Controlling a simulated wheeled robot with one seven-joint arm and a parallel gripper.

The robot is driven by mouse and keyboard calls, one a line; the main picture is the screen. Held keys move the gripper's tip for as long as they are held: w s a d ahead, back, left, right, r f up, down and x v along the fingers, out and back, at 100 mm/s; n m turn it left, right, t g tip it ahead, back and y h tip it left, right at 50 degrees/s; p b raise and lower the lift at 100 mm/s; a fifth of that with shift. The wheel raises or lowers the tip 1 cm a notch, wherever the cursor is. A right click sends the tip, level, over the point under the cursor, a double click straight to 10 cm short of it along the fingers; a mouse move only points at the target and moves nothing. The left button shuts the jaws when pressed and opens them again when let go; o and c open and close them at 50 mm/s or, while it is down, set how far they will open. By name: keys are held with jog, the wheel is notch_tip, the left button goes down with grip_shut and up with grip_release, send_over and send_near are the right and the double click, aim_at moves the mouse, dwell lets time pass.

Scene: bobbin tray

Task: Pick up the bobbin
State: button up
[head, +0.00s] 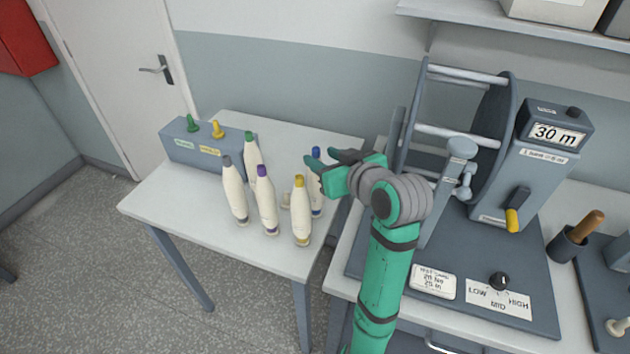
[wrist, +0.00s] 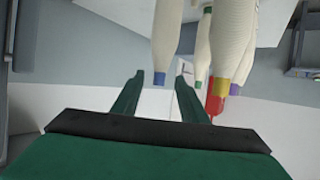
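Several cream bobbins with coloured tips stand upright on the white side table (head: 180,215). Their tips are grey (head: 235,190), purple (head: 266,200), yellow (head: 301,215), green (head: 251,150) and blue (head: 317,182). My gripper (head: 322,158) is at the blue-tipped bobbin, near its top, and partly hides it. In the wrist view my gripper (wrist: 158,76) is open, with a finger on either side of the blue end of a bobbin (wrist: 166,40). I cannot tell whether they touch.
A grey-blue box (head: 195,150) with green and yellow pegs stands behind the bobbins at left. The winding machine (head: 540,140) with its reel stands on the right table, close to my arm. The front left of the side table is clear.

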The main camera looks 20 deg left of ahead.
aim_at(318, 155)
jog(key=x, duration=0.4)
jog(key=shift+c, duration=0.5)
grip_shut()
jog(key=shift+w+a+r, duration=0.1)
